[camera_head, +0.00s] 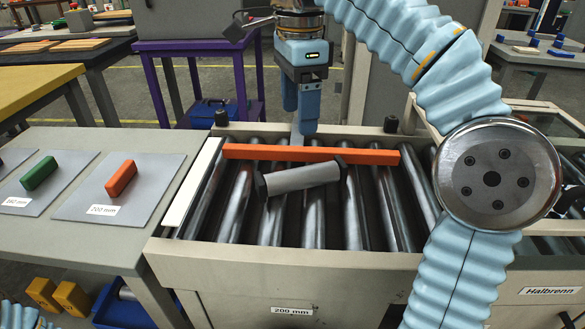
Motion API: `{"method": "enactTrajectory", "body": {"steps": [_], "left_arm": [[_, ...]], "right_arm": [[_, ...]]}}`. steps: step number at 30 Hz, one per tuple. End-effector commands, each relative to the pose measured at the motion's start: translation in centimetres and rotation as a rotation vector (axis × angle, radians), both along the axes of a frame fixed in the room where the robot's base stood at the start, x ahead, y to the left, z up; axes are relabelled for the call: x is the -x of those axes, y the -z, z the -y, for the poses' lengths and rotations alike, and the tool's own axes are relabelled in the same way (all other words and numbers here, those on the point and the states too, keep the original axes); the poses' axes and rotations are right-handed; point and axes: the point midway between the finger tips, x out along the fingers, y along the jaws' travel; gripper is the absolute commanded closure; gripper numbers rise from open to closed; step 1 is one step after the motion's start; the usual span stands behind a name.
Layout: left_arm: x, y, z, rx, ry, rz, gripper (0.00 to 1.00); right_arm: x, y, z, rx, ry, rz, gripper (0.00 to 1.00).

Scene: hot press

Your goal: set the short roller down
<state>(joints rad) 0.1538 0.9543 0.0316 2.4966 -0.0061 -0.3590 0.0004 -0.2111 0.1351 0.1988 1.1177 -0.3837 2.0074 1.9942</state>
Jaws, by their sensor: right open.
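The short roller (303,179), a grey cylinder with dark end caps, lies slightly slanted across the metal rollers of the roller bed (215,262). Its right end is near the orange bar (240,152) that runs across the bed behind it. My right gripper (299,118) points down above the back edge of the bed, behind the orange bar and apart from the roller. Its blue fingers are open and hold nothing that I can see. My left gripper is out of view.
On the left, a grey table (75,143) carries grey plates with a green block (39,173) and an orange block (121,179); one label reads 200 mm. My right arm covers the bed's right side. A purple stand (195,46) is behind.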

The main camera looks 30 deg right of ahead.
Motion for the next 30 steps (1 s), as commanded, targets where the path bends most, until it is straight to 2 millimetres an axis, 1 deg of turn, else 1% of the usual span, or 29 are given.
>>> {"method": "enactTrajectory", "body": {"steps": [1, 3, 5, 6, 10, 12, 17, 24, 27, 30], "left_arm": [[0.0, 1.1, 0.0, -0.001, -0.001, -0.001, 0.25], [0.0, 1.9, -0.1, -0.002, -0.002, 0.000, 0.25], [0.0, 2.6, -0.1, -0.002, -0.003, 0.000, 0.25], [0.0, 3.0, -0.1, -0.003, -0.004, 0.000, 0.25], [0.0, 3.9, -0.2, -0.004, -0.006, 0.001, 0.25], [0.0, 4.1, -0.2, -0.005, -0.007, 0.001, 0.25], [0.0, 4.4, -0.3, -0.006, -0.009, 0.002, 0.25], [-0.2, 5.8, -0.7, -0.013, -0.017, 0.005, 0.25], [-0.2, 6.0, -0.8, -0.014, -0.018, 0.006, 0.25], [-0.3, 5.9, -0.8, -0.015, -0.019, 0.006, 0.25]], "right_arm": [[0.0, 1.2, 0.2, 0.000, 0.004, -0.002, 0.26], [0.0, 2.2, 0.2, 0.000, 0.005, -0.003, 0.26], [0.0, 3.0, 0.2, 0.000, 0.005, -0.001, 0.26], [0.1, 4.1, 0.2, 0.002, 0.004, -0.003, 0.26], [0.1, 6.5, 0.1, 0.003, 0.002, -0.002, 0.26], [0.1, 7.3, 0.1, 0.002, 0.002, -0.001, 0.26], [0.0, 8.3, 0.2, 0.001, 0.002, 0.000, 0.26], [-0.1, 12.1, 0.9, 0.001, 0.003, -0.001, 0.26], [-0.1, 13.0, 0.8, 0.001, 0.002, -0.001, 0.26], [-0.1, 13.1, 0.8, 0.000, 0.001, 0.001, 0.26]]}}
